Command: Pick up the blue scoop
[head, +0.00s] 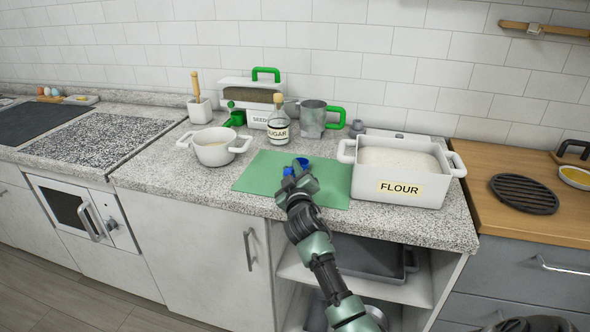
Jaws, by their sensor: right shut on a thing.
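The blue scoop (303,162) is over the green mat (258,173), mostly hidden behind my right gripper, with small blue parts showing around the fingers. My right gripper (298,172) is shut on the scoop. I cannot tell whether the scoop touches the mat or is held just above it. My left gripper is not in view.
A white flour bin (405,190) stands right of the mat. A white pot (213,152) is to the left. A sugar bottle (278,130), a seeds box (257,116) and a metal jug (312,122) with a green handle stand behind. The counter's front left is bare.

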